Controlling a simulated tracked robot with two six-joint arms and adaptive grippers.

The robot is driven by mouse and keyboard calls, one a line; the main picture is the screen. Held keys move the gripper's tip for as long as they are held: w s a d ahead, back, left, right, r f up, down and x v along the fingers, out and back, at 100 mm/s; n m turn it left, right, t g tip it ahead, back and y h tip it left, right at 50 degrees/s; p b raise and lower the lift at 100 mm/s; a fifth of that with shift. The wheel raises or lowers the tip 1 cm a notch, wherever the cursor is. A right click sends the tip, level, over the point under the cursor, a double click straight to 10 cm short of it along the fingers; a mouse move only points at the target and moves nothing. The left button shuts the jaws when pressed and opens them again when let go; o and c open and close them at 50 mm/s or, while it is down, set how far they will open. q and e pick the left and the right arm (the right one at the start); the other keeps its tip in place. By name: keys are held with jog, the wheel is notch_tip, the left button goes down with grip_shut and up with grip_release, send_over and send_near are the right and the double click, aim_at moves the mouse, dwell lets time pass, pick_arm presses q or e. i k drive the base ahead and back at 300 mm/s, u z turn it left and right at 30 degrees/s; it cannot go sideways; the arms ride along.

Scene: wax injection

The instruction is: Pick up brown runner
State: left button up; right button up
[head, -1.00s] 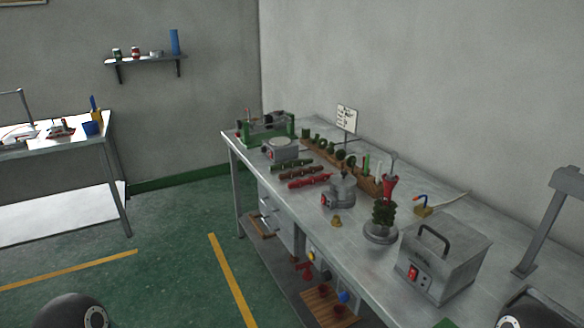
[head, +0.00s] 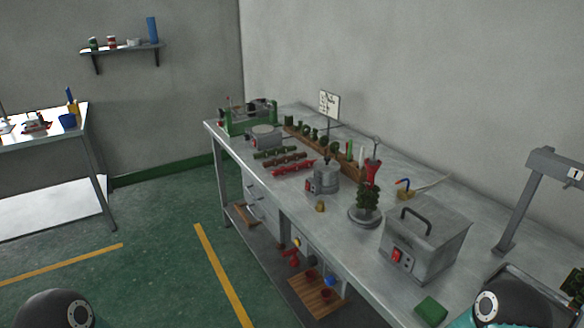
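The brown runner (head: 286,161) lies on the metal workbench (head: 345,215), in the middle of a group of rod-shaped runners. A dark green runner (head: 272,153) lies just behind it and a red runner (head: 294,169) just in front. The brown runner looks small and far off, and its details are hard to make out. Neither gripper shows; only dark rounded parts of my arms appear at the lower left and lower right.
A grey heater box (head: 425,245), a wax tree on a round base (head: 364,216) and a small round pot (head: 325,178) stand nearer on the bench. A wooden rack (head: 340,166) with green pieces is behind the runners. Green floor (head: 165,215) is clear to the left.

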aim_at(296, 156)
jog(key=k, duration=0.5)
jog(key=u, duration=0.3)
jog(key=i, duration=0.35)
jog(key=u, duration=0.85)
jog(key=i, duration=2.5)
jog(key=z, duration=0.95)
jog(key=i, duration=0.5)
jog(key=z, duration=0.45)
jog(key=k, duration=0.9)
jog(key=z, duration=0.15)
